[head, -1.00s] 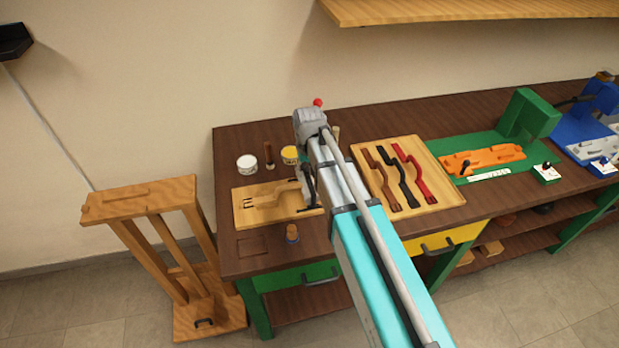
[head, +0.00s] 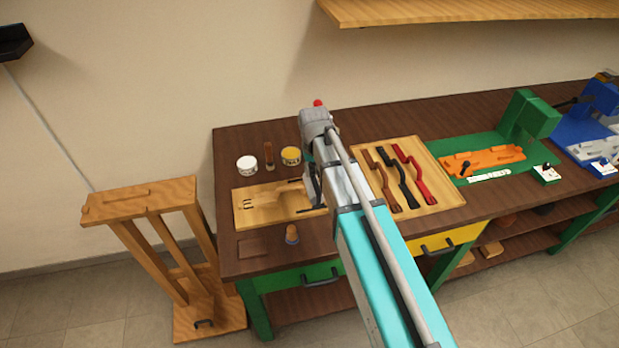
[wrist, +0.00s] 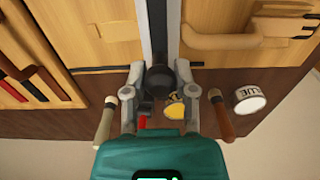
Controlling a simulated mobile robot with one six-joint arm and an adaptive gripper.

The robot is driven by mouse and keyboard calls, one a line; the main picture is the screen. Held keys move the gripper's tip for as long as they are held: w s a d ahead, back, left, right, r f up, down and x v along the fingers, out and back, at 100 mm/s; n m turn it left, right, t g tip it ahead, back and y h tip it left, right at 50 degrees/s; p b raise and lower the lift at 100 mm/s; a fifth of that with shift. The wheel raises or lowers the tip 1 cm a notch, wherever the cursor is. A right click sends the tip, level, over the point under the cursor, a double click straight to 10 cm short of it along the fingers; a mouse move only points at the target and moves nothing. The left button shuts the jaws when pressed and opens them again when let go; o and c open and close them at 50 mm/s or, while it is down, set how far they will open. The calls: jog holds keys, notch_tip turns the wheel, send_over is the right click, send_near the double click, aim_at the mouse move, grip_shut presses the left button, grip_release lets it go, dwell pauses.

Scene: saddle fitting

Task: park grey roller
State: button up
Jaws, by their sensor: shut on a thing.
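In the wrist view my gripper (wrist: 157,74) is shut on a dark grey, round-ended thing (wrist: 158,82), which I take to be the grey roller. Much of it is hidden between the fingers. In the head view my gripper (head: 314,184) is over the right end of a light wooden board (head: 250,217), largely behind my arm. I cannot tell whether the held thing touches the board.
A white glue pot (head: 247,165), a brown upright tool (head: 269,156) and a yellow pot (head: 291,155) stand behind the board. A tray (head: 443,192) with several curved tools is to the right. The front left bench is clear.

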jog(key=shift+d, duration=0.3)
jog(key=shift+w+d, duration=0.3)
jog(key=shift+d, duration=0.55)
dwell(0.4)
jog(key=shift+w+d, duration=0.25)
jog(key=shift+d, duration=0.65)
jog(key=shift+w+d, duration=0.3)
jog(key=shift+d, duration=0.8)
jog(key=shift+w+d, duration=0.3)
jog(key=shift+d, duration=0.65)
